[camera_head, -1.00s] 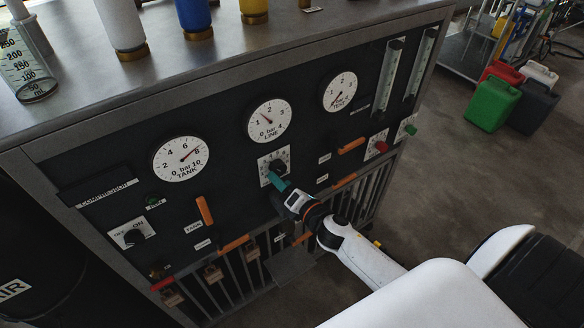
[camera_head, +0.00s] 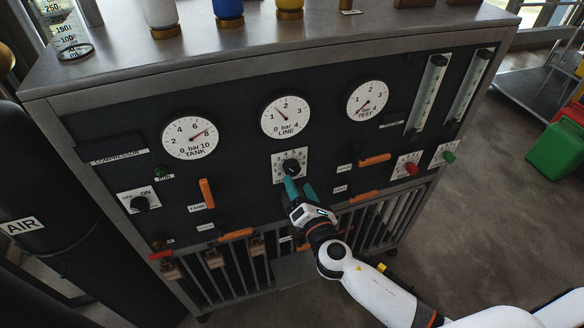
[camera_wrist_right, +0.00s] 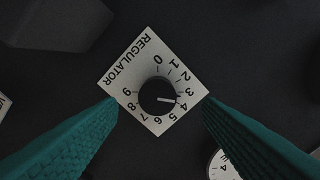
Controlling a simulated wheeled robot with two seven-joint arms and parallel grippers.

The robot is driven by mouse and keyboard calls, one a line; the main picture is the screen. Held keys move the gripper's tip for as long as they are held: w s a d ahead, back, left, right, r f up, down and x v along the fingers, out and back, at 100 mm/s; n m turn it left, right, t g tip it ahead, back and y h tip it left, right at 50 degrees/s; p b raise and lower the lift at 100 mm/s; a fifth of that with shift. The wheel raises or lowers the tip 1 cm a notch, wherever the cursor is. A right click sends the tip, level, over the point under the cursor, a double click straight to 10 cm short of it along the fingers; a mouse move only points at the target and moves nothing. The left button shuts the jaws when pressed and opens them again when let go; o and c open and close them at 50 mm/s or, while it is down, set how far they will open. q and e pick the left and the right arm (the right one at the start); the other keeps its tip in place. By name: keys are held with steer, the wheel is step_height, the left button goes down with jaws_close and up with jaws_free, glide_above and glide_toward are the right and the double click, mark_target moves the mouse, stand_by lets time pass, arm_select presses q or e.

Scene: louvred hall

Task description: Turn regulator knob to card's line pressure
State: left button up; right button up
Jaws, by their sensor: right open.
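The black regulator knob (camera_head: 291,167) sits on a white dial plate (camera_head: 279,178) in the middle of the dark panel. In the right wrist view the knob (camera_wrist_right: 155,94) has a white mark pointing between 3 and 4, nearer 4. My right gripper (camera_head: 299,184) is open, its teal fingers just in front of and below the knob. In the wrist view the fingers stand apart on both sides of the plate, clear of the knob. The LINE gauge (camera_head: 286,118) above it has its needle between 1 and 2. I cannot make out a readable card. My left gripper is out of view.
The TANK gauge (camera_head: 190,139) and TEST gauge (camera_head: 367,100) flank the LINE gauge. Orange handles (camera_head: 375,160), a red knob (camera_head: 411,168) and a green knob (camera_head: 449,157) stick out nearby.

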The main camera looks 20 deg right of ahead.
mark_target(293, 172)
steer(key=w, duration=0.5)
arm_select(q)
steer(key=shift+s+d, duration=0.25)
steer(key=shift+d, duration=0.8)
arm_select(e)
steer(key=shift+w+d, duration=0.1)
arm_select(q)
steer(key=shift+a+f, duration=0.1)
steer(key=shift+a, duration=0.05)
arm_select(e)
steer(key=shift+w, duration=0.3)
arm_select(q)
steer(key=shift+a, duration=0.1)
arm_select(e)
jaws_close()
